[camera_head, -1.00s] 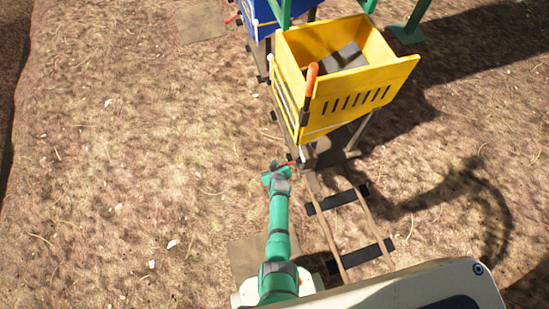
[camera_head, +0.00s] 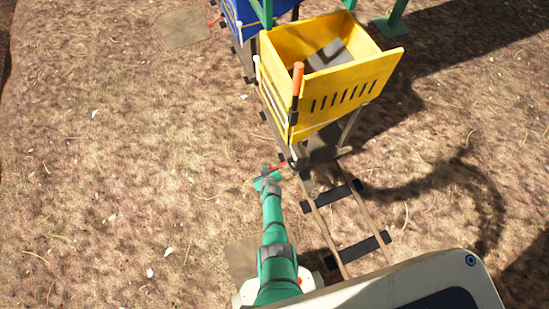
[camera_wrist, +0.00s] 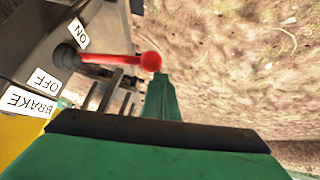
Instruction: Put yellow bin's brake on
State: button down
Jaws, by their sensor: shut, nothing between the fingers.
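The yellow bin (camera_head: 330,97) stands on a wheeled cart on the rails, with an orange-tipped lever (camera_head: 297,80) on its near corner. Its red brake lever (camera_head: 275,167) sticks out low at the cart's left. In the wrist view the red brake lever (camera_wrist: 118,56) ends in a round knob and points right from its pivot. An ON label (camera_wrist: 76,33) lies above the pivot, and OFF (camera_wrist: 46,80) and BRAKE (camera_wrist: 26,102) labels lie below. My gripper (camera_head: 267,181) is shut and empty beside the lever. Its fingertips (camera_wrist: 161,92) lie just below the knob; contact is unclear.
The rails (camera_head: 322,228) with dark sleepers run toward me, right of my arm. A blue bin (camera_head: 240,14) with its own red lever stands behind the yellow one. Green posts (camera_head: 393,18) stand at the back. The ground on the left is open.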

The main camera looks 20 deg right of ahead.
jog(key=shift+w, duration=0.1)
dwell(0.3)
jog(key=shift+r, duration=0.75)
jog(key=shift+w+r, duration=0.1)
